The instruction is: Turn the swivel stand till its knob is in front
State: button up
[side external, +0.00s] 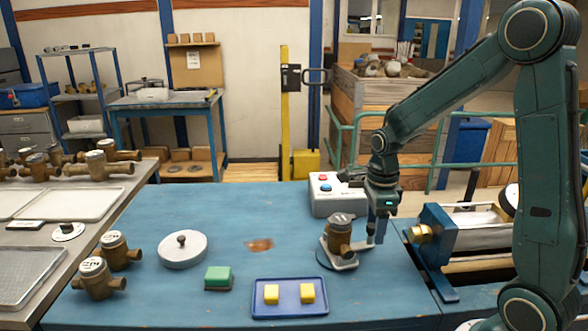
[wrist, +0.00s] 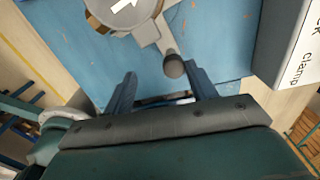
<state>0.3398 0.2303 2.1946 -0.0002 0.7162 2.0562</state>
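The swivel stand (side external: 345,263) is a light grey plate on a dark round base, right of the middle of the blue table. A brass meter (side external: 339,238) stands upright on it. Its grey arm (wrist: 157,34) points right in the side view, toward my gripper (side external: 377,238). In the wrist view the dark round knob (wrist: 173,66) is at the arm's end, between the fingertips of my gripper (wrist: 160,71) and nearer the right one. The fingers are apart and point down; I cannot tell whether one touches the knob. In the side view my fingers largely hide the knob.
A grey box with red and blue buttons (side external: 326,203) stands close behind. A blue vise (side external: 432,240) with a brass end is at right. A blue tray (side external: 290,312) with yellow blocks, a green block (side external: 218,275) and a white lid (side external: 183,252) lie in front and left.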

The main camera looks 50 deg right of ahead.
jog(key=shift+s+a, duration=0.1)
jog(key=shift+s+a, duration=0.35)
jog(key=shift+a, duration=0.05)
dwell(0.3)
jog(key=shift+s+a, duration=0.1)
jog(key=shift+s+a, duration=0.25)
jog(key=shift+a, duration=0.2)
jog(key=shift+s+a, duration=0.1)
jog(key=shift+a, duration=0.05)
jog(key=shift+s+a, duration=0.2)
jog(key=shift+a, duration=0.25)
dwell(0.3)
jog(key=shift+o, duration=0.4)
